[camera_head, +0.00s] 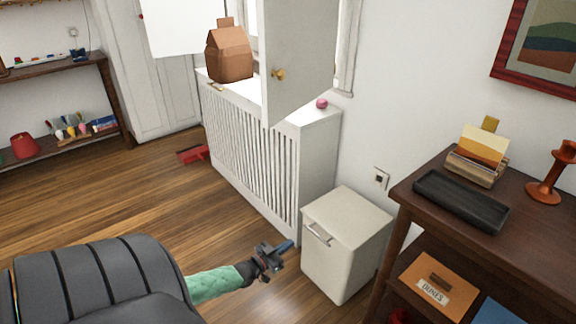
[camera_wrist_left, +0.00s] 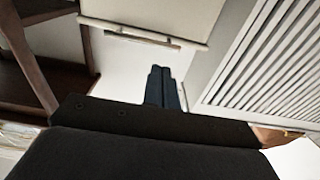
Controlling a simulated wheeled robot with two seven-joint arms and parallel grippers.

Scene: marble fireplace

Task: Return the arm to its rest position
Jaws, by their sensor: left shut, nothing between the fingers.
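My left gripper (camera_head: 284,248) shows low in the middle of the head view, at the end of a forearm with a green sleeve. It is shut and empty, above the floor just left of the white bin (camera_head: 341,232). In the left wrist view the two dark blue fingers of the left gripper (camera_wrist_left: 161,84) lie side by side with nothing between them. The bin's front edge and handle (camera_wrist_left: 140,37) show beyond the fingertips. My right gripper is in neither view.
A white radiator cover (camera_head: 250,160) stands behind the gripper, with a brown paper bag (camera_head: 229,57) and a pink ball (camera_head: 321,104) above it. A dark wooden shelf table (camera_head: 530,245) is at the right. Open wooden floor (camera_head: 90,200) lies left, with a red dustpan (camera_head: 193,154).

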